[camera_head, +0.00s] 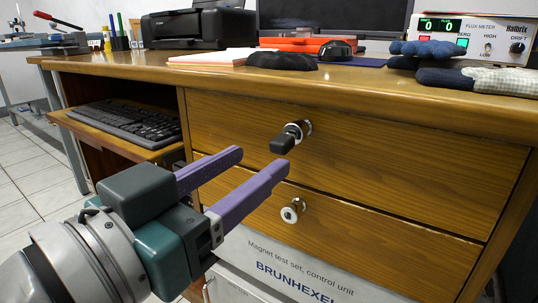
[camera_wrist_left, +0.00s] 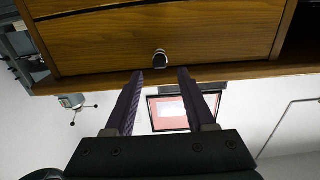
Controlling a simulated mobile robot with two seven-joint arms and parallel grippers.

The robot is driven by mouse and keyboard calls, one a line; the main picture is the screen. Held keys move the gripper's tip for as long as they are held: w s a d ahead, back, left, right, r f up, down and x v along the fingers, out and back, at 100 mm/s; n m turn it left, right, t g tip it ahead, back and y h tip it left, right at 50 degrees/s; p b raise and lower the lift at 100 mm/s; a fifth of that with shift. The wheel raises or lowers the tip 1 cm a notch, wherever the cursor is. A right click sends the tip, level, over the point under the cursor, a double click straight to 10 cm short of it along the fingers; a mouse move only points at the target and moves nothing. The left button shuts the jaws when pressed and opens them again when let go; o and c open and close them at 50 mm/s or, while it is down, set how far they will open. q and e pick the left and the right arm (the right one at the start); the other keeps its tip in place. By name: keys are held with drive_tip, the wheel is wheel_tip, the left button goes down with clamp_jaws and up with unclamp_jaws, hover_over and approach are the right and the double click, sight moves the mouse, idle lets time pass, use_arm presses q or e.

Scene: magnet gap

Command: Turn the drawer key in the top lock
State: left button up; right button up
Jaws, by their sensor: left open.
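The drawer key (camera_head: 283,143) has a black head and sits in the round silver top lock (camera_head: 305,127) of the upper wooden drawer. It also shows in the left wrist view as a dark key (camera_wrist_left: 160,60), in line with the gap between my fingers. My left gripper (camera_head: 262,160) is open and empty, its purple fingers spread and pointing toward the drawer front. In the head view its fingertips lie just below and left of the key head; I see no clear contact. A second silver lock (camera_head: 292,210) on the lower drawer has no key in it. My right gripper is not in view.
The desk top (camera_head: 400,92) overhangs the drawers. A keyboard (camera_head: 128,122) lies on a tray at the left. Gloves (camera_head: 465,78), a flux meter (camera_head: 475,35), a mouse (camera_head: 336,50) and a printer (camera_head: 199,26) are on top. A labelled grey box (camera_head: 300,268) is below the drawers.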

sight(275, 149)
use_arm(q)
drive_tip(key=shift+x, duration=2.4)
drive_tip(key=shift+c, duration=0.8)
drive_tip(key=c, duration=0.7)
clamp_jaws()
